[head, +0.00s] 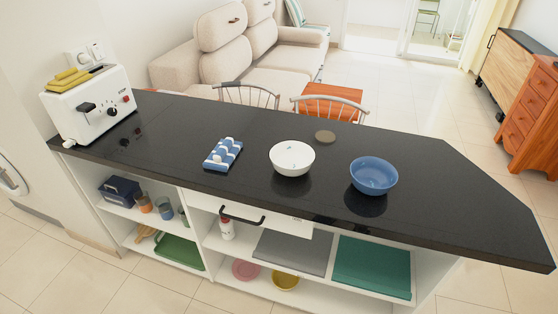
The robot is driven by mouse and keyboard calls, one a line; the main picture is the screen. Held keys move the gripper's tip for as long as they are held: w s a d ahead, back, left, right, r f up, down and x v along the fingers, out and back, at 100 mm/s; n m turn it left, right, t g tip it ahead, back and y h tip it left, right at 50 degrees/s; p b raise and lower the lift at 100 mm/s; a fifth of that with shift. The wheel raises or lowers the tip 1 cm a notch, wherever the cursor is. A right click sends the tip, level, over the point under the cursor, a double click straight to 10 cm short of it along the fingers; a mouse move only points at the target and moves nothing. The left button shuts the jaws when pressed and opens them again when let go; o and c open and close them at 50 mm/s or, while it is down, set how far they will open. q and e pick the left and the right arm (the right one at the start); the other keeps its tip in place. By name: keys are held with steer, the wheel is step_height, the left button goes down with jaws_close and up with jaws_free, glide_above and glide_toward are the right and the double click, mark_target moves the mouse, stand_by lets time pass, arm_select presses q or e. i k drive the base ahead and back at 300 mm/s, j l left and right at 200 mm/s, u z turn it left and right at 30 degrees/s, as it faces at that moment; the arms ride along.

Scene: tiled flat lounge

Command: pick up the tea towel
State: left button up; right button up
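A small blue-and-white striped item (223,153), which looks like a folded tea towel, lies on the black counter (250,115) left of the white bowl. White rounded patches show on it; I cannot tell its material for sure. Nothing covers it. Neither of my grippers is in the head view.
A white toaster (90,105) with yellow items on top stands left. A drawer (265,222) juts out below. The counter's right end is clear.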

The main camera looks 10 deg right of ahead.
mark_target(221, 159)
steer(key=i+j+z, duration=0.1)
steer(key=j, duration=0.3)
steer(key=i+j+z, duration=0.1)
steer(key=i+j, duration=0.15)
steer(key=j, duration=0.15)
steer(key=i+j+z, duration=0.1)
steer(key=j, duration=0.3)
steer(key=i+j+z, duration=0.1)
steer(key=j, duration=0.3)
steer(key=i+j, duration=0.2)
steer(key=j, duration=0.25)
steer(key=l+z, duration=0.05)
